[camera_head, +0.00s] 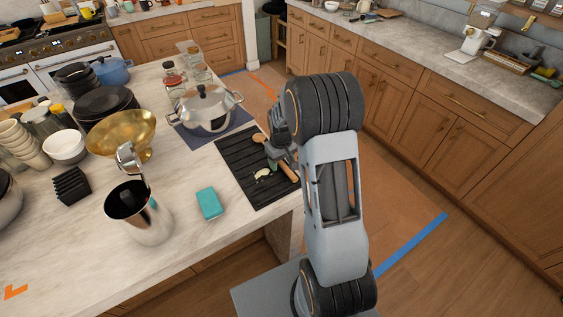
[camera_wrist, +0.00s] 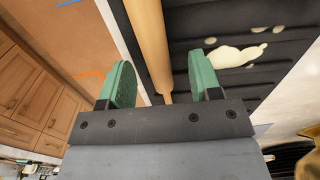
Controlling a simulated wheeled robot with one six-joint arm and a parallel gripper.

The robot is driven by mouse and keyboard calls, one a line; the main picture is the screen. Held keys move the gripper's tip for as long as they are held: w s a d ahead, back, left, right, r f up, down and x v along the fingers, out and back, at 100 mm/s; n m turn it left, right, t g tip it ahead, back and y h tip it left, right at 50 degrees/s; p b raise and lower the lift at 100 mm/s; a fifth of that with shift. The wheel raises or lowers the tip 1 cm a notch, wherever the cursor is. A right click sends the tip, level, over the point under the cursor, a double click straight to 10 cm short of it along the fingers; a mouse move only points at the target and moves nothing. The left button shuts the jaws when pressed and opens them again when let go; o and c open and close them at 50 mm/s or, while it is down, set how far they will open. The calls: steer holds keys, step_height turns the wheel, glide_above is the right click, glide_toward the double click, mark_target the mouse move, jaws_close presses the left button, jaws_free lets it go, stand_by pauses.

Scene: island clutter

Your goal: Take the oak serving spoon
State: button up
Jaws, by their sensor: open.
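The oak serving spoon (camera_head: 288,173) lies on a black ribbed mat (camera_head: 236,153) near the island's right edge. Its bowl shows beyond my gripper, and the middle of its handle is hidden by the gripper. In the wrist view the pale wooden handle (camera_wrist: 149,40) runs down between the fingers, thick at the top and narrowing toward the gripper's base. My gripper (camera_head: 279,161) is over the mat at the spoon. Its two green fingers stand apart, one on each side of the handle in the wrist view (camera_wrist: 163,80). I cannot tell whether either finger touches it.
Pale scraps (camera_head: 262,174) lie on the mat left of the handle. A teal sponge (camera_head: 209,203), a steel canister (camera_head: 137,213) and a lidded pot (camera_head: 206,109) stand left of and behind the mat. Floor lies right of the island edge.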

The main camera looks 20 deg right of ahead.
steer(key=shift+f, duration=0.1)
jaws_close()
stand_by(0.5)
